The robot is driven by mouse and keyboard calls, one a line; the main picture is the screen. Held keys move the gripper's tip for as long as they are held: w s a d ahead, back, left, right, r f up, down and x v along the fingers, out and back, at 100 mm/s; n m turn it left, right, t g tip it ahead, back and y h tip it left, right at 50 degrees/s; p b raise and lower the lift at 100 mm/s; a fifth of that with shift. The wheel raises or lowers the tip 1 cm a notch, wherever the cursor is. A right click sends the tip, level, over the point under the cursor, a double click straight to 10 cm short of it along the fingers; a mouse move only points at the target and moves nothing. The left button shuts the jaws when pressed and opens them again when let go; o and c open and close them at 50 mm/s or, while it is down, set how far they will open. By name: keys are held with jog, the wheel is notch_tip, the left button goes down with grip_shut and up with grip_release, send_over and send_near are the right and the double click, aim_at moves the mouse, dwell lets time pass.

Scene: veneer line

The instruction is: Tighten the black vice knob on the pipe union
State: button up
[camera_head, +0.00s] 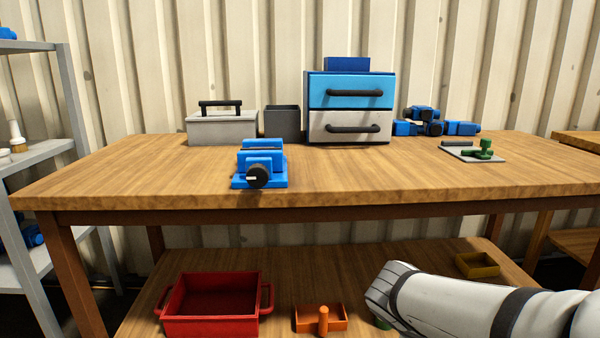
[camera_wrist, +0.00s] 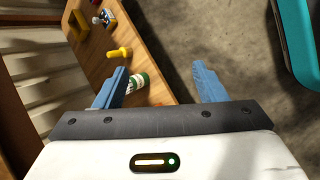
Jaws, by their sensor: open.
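The blue vice (camera_head: 273,172) stands upright near the front edge of the wooden workbench, left of centre in the head view. Its round black knob (camera_head: 257,177) faces the front and has a small pale mark. I cannot make out a pipe union in the vice jaws. My gripper (camera_wrist: 158,86) is open and empty in the wrist view, its two blue fingers spread wide. It is away from the vice, which does not show in the wrist view. In the head view only my white arm shows, low at the right; the fingers are out of sight.
The workbench (camera_head: 370,180) holds a grey toolbox (camera_head: 222,128), a dark bin (camera_head: 282,124), a drawer unit (camera_head: 350,92), blue fittings (camera_head: 462,128) and a grey plate (camera_head: 460,154) with green parts. Below are a red tray (camera_head: 210,325) and an orange tray (camera_head: 306,325). The bench front beside the vice is clear.

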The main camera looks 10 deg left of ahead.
jog(key=w+a+r+n+t+p, duration=0.1)
jog(key=w+a+r+n+t, duration=0.3)
jog(key=w+a+r+n, duration=0.35)
jog(key=n+t+y+p, duration=0.3)
jog(key=n+t+y, duration=0.6)
jog(key=n, duration=1.1)
send_near(257, 179)
jog(key=w, duration=0.3)
jog(key=shift+g+y, duration=0.3)
jog(key=shift+y, duration=0.1)
jog(key=b+x, duration=0.1)
jog(key=x, duration=0.2)
jog(key=b+x, duration=0.1)
jog(key=x, duration=0.3)
jog(key=shift+w+r, duration=0.15)
jog(key=shift+r, duration=0.05)
jog(key=c, duration=1)
